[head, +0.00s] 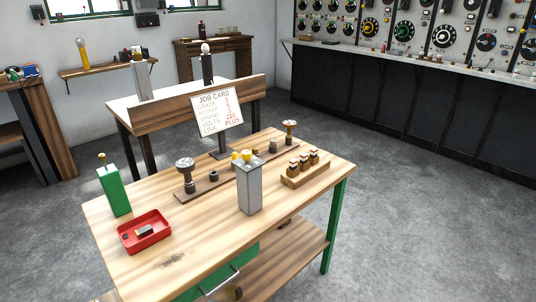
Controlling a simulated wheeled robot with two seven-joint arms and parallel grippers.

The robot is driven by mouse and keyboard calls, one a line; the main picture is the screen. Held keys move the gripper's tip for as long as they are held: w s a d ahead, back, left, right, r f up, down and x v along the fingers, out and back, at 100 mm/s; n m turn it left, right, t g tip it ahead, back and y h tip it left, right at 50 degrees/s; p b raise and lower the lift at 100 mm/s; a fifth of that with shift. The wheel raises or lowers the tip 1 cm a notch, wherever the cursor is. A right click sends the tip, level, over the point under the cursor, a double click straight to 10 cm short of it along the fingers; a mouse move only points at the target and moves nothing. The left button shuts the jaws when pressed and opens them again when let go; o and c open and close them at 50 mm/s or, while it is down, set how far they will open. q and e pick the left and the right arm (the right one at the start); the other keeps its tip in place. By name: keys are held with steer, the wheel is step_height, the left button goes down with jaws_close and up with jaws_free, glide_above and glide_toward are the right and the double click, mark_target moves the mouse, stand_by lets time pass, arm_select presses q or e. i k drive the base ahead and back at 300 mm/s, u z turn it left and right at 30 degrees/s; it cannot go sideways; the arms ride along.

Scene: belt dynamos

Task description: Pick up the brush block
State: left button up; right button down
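A red tray (133,244) sits at the front left of the wooden workbench (205,250). In it lies a small dark block (146,231), which looks like the brush block, with a smaller dark piece near it. A wooden rack (303,178) on the right side of the bench holds several small brown-and-white pieces. I cannot tell for sure which thing the task names. Neither of my grippers shows in the head view, and nothing is seen touching the tray or the rack.
A grey box (249,192) with yellow knobs stands mid-bench. A green box (114,190) stands at the left. A long wooden base (219,191) with metal posts runs behind, near the job card (217,108). The bench's front is mostly clear. Open floor (420,220) lies to the right.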

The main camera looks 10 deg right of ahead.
mark_target(294, 179)
steer(key=u, duration=2.25)
steer(key=k, duration=0.45)
steer(key=z, duration=3.9)
steer(key=i, duration=2.3)
steer(key=u, duration=2.7)
